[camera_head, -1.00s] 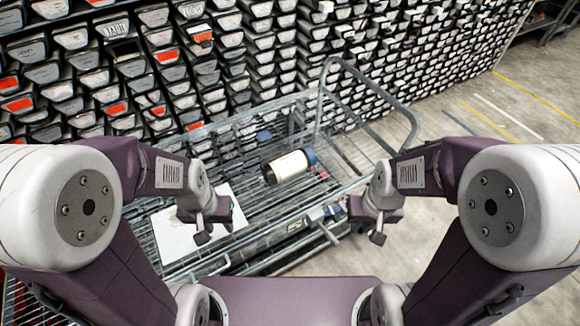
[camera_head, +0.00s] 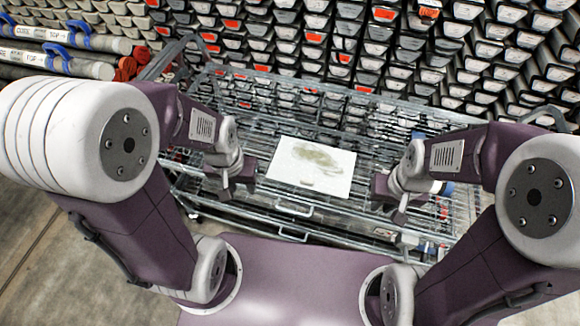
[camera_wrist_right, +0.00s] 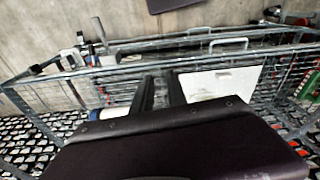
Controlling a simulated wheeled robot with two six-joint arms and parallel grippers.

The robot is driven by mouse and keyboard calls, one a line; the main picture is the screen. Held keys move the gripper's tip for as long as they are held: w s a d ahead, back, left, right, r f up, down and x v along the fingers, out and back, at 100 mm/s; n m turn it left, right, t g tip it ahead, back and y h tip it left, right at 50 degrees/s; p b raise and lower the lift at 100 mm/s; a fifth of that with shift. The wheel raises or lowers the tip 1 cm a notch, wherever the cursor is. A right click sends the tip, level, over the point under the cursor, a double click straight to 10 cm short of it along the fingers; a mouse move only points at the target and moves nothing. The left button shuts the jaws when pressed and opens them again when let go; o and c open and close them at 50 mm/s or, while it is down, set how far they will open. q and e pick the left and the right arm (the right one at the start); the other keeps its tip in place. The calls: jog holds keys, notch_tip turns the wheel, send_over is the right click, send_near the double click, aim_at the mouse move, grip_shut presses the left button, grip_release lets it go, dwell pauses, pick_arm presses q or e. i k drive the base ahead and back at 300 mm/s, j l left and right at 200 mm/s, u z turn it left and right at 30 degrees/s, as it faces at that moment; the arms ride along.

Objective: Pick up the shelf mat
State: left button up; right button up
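The shelf mat (camera_head: 330,178) looks like a flat white sheet with a greenish-grey smudge. It lies on the wire trolley (camera_head: 290,207), between and beyond my two grippers in the head view. It also shows in the right wrist view (camera_wrist_right: 205,83), beside the fingers and partly hidden. My left gripper (camera_head: 226,190) is left of the mat, apart from it; its finger gap is not clear. My right gripper (camera_head: 400,212) is right of the mat. In the right wrist view its two dark fingers (camera_wrist_right: 160,84) stand apart with nothing between them.
A bottle with a blue cap (camera_head: 447,188) lies on the trolley, partly hidden behind my right gripper. A wall of stacked core trays (camera_head: 310,55) stands behind. Tubes with blue straps (camera_head: 75,62) lie at upper left. Bare floor (camera_head: 60,240) is at lower left.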

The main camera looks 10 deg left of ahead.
aim_at(323, 169)
jog(key=j+z, duration=0.45)
jog(key=j, duration=0.65)
jog(key=j+z, duration=0.45)
jog(key=j, duration=0.7)
jog(key=k, duration=0.05)
